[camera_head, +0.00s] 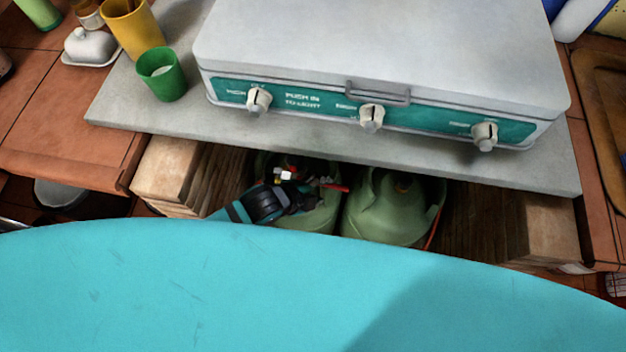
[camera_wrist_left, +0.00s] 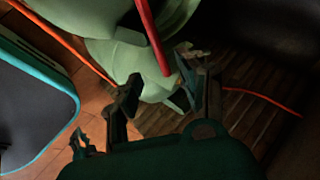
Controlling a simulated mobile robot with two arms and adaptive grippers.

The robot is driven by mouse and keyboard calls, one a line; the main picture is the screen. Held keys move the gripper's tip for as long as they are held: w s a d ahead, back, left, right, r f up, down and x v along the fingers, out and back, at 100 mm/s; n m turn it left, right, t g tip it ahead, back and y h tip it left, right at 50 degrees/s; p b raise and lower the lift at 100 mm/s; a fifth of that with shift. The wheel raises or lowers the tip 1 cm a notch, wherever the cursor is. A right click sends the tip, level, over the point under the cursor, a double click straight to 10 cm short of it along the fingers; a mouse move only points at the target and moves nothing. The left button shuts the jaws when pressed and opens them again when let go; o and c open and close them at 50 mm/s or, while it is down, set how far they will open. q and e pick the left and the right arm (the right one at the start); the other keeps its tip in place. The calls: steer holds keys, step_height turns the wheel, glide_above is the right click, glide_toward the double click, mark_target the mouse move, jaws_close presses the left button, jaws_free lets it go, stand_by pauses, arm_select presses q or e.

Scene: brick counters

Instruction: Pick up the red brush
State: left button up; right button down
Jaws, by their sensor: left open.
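The red brush (camera_head: 336,187) shows as a short red stick by the green gas bottles under the counter. In the left wrist view it is a red handle (camera_wrist_left: 153,38) that comes down from the top edge, its lower end near the gap between my fingers. The rest of the brush is out of sight. My left gripper (camera_head: 312,194) reaches in under the counter, close to the handle. In the left wrist view my left gripper (camera_wrist_left: 160,88) is open, with a finger on each side of the handle's end. Contact cannot be told. My right gripper is not in view.
Two green gas bottles (camera_head: 385,212) stand under the grey counter (camera_head: 330,143), between wooden side walls (camera_head: 168,172). An orange hose (camera_wrist_left: 65,42) runs beside them. A grill (camera_head: 375,50), a green cup (camera_head: 161,78) and a yellow cup (camera_head: 135,32) stand on top.

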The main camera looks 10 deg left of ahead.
mark_target(331, 186)
arm_select(q)
steer(key=x, duration=0.5)
steer(key=shift+w+d+f+b, duration=0.2)
steer(key=shift+w+b, duration=0.1)
steer(key=shift+b, duration=0.1)
steer(key=shift+a, duration=0.1)
jaws_close()
